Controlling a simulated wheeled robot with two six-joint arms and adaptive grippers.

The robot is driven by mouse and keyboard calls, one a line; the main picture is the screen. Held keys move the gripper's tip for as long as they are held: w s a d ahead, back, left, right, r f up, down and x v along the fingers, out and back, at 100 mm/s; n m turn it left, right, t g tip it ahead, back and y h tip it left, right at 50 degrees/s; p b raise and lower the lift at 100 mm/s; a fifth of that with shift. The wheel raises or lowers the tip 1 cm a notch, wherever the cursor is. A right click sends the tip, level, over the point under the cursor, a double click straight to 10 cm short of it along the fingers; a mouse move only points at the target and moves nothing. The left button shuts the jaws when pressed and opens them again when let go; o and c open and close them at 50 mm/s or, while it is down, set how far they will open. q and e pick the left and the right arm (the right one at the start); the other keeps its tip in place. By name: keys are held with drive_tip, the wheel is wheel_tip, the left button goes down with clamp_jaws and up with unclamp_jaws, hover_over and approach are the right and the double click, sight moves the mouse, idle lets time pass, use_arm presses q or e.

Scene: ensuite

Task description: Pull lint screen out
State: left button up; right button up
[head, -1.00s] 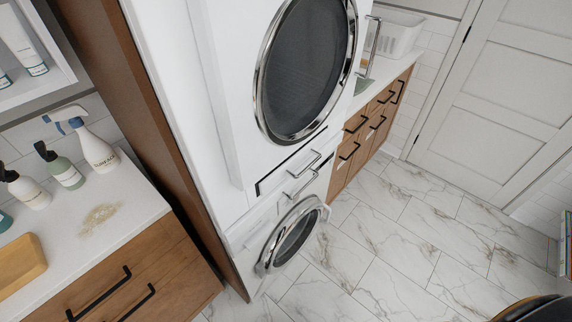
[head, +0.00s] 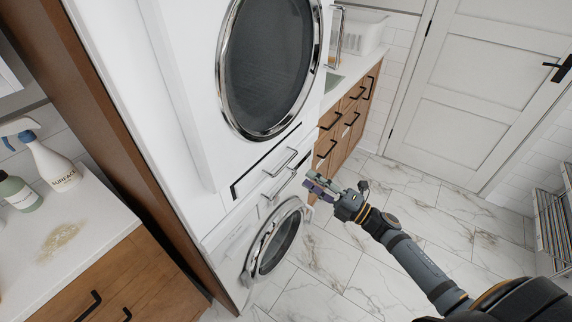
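The lint screen's front appears to be the narrow dark-edged panel (head: 248,182) below the round door of the upper white machine (head: 185,120). A metal bar handle (head: 281,163) stands out from it. It looks pushed in flush. My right gripper (head: 308,183) is in front of the machine, to the right of and slightly lower than this handle, with a visible gap between them. Nothing shows in its fingers, but their opening is too small to make out. My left gripper is out of view.
A second handle (head: 279,188) sits just below, above the lower machine's round door (head: 271,243), which stands out from its front. A counter (head: 75,235) with bottles is at left. Wooden drawers (head: 345,115) stand behind at right. The marble floor (head: 400,190) is clear.

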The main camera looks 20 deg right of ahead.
sight(286, 162)
drive_tip(key=p+x, duration=0.2)
drive_tip(key=x, duration=0.7)
drive_tip(key=shift+w+r, duration=0.1)
drive_tip(key=shift+w, duration=0.05)
drive_tip(key=shift+w+a, duration=0.2)
drive_tip(key=shift+a, duration=0.05)
clamp_jaws()
